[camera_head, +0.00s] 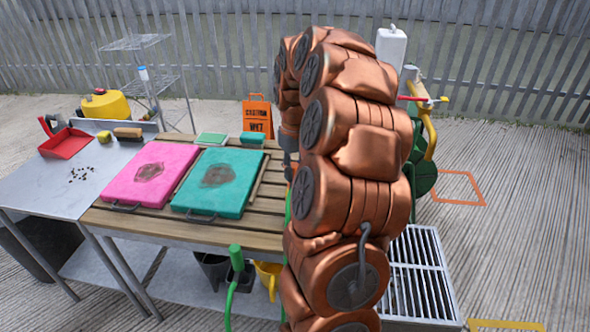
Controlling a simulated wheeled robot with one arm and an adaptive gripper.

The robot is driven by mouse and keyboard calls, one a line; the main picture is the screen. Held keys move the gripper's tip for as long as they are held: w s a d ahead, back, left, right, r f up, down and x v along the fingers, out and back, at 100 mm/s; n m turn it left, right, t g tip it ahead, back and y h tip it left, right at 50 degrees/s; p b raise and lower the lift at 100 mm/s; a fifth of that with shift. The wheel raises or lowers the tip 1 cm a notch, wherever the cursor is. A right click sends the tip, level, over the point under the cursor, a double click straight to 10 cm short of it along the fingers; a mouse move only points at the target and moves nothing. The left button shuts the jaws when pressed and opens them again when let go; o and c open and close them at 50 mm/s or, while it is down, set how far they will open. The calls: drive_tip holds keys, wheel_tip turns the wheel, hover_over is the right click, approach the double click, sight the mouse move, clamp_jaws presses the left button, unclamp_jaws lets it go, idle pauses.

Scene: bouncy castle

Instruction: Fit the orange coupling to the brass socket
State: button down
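My copper-coloured arm rises through the middle of the view and bends over at the top. A dark part at its end, seemingly my gripper (288,142), points down at the arm's left edge. Its fingers are mostly hidden, so I cannot tell whether it is open or shut. A small orange bit (290,173) shows just below it, with a strip of green hose (288,212) lower down; this may be the orange coupling, but the arm covers most of it. I cannot make out the brass socket clearly; a yellow standpipe (430,137) with a red handle stands behind the arm at right.
A slatted wooden table holds a pink pad (150,172) and a teal pad (219,181). A steel table (52,185) with a red dustpan (65,143) adjoins at left. A metal grate (422,275) lies at right. Open ground lies at far right.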

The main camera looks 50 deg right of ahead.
drive_tip(key=shift+f+b, duration=0.65)
drive_tip(key=shift+f, duration=0.6)
idle(1.3)
drive_tip(key=c, duration=0.8)
unclamp_jaws()
drive_tip(key=shift+o, duration=0.2)
wheel_tip(320, 180, up, 11)
drive_tip(key=shift+r, duration=0.55)
